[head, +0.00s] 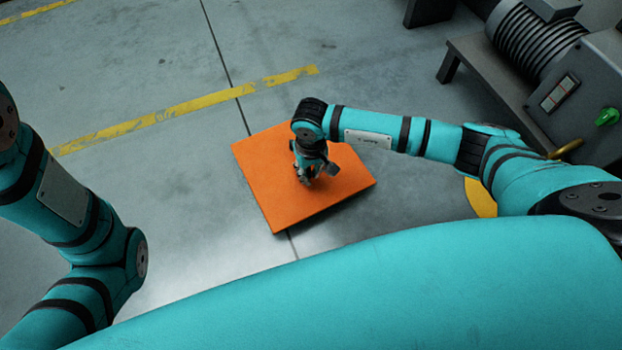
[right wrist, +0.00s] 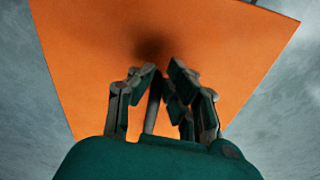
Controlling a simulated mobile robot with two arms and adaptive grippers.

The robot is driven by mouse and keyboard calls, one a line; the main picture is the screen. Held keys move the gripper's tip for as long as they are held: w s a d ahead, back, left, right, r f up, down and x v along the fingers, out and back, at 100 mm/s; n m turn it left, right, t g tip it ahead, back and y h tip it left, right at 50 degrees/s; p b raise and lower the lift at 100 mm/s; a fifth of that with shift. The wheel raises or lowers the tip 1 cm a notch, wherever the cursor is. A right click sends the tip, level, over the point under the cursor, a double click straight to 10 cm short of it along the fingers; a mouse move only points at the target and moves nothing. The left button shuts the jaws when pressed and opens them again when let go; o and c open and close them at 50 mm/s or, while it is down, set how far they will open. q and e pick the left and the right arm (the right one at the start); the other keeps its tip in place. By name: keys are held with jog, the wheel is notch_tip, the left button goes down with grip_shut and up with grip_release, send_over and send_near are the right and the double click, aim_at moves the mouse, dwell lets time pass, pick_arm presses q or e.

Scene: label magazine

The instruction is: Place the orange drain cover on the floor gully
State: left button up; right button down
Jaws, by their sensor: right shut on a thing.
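The orange drain cover (head: 262,172) is a flat square plate in the middle of the head view. My right gripper (head: 306,178) is over its middle, pointing down, and is shut on it. In the right wrist view the fingers (right wrist: 162,78) close in near the centre of the cover (right wrist: 90,50), with a dark shadow there. The exact grip point is hidden by the fingers. A dark edge shows under the cover's near right side; I cannot tell how far it is above the floor. The floor gully is not visible. My left gripper is out of view.
Grey concrete floor (head: 130,75) is clear around the cover, with a dark joint line (head: 222,50) and a worn yellow stripe (head: 155,117) beyond it. A grey machine (head: 585,100) on a low stand (head: 485,70) is at the right. A yellow patch (head: 481,198) lies beneath my right arm.

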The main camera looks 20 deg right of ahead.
aim_at(311, 180)
notch_tip(311, 180, down, 4)
jog(key=b, duration=0.3)
jog(key=shift+r, duration=0.25)
jog(key=c, duration=1.3)
grip_release()
jog(key=shift+d, duration=0.1)
jog(key=shift+c, duration=0.2)
notch_tip(311, 180, up, 12)
jog(key=p, duration=0.7)
jog(key=shift+s, duration=0.1)
